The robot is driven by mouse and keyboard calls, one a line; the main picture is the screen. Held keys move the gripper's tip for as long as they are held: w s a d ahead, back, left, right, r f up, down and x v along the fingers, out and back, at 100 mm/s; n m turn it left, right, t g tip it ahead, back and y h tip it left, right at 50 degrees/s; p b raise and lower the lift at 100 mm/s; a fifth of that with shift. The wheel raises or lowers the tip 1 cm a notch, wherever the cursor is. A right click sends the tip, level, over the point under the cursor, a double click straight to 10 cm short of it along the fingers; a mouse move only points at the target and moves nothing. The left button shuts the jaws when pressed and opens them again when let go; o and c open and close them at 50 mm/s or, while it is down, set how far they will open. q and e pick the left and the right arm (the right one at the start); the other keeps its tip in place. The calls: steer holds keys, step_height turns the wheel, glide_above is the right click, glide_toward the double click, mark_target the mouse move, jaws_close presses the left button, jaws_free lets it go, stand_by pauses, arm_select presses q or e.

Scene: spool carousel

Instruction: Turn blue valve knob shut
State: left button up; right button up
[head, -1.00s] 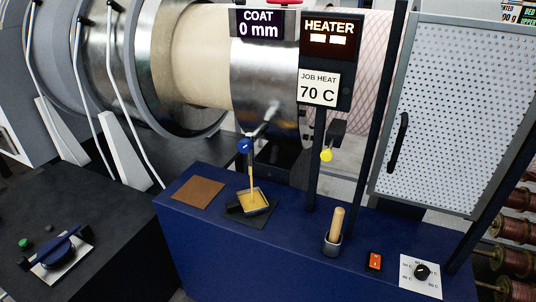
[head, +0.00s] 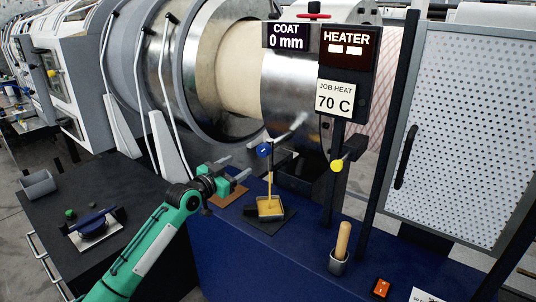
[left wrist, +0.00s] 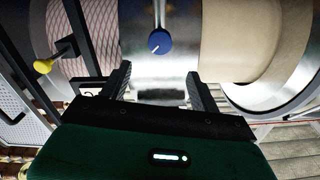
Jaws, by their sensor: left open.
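The blue valve knob (head: 264,150) is a small round knob with a white pointer mark, on a thin pipe above a square tray. Yellow-orange liquid shows in a stream below the knob and in the tray (head: 271,207). My left gripper (head: 226,169) is open and empty, to the left of the knob and a little lower. In the left wrist view the knob (left wrist: 160,42) lies ahead, between and beyond the two open fingers (left wrist: 157,88), not touched. My right gripper is not in view.
A yellow knob (head: 337,165) sits on a dark bracket right of the valve. A brown pad (head: 228,192) lies on the blue bench (head: 262,262). A wooden-handled tool (head: 343,240) stands in a cup at the right. A large metal drum stands behind the valve.

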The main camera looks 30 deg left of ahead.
mark_target(261, 152)
arm_select(q)
steer(key=w+p, duration=0.1)
steer(key=w, duration=0.2)
steer(key=w+p, duration=0.1)
steer(key=w, duration=0.3)
steer(key=w+p, duration=0.1)
steer(key=w, duration=0.3)
steer(key=shift+w+d, duration=0.25)
steer(key=shift+d, duration=0.15)
steer(key=shift+w+d+f, duration=0.1)
steer(key=shift+w, duration=0.65)
steer(key=c, duration=1)
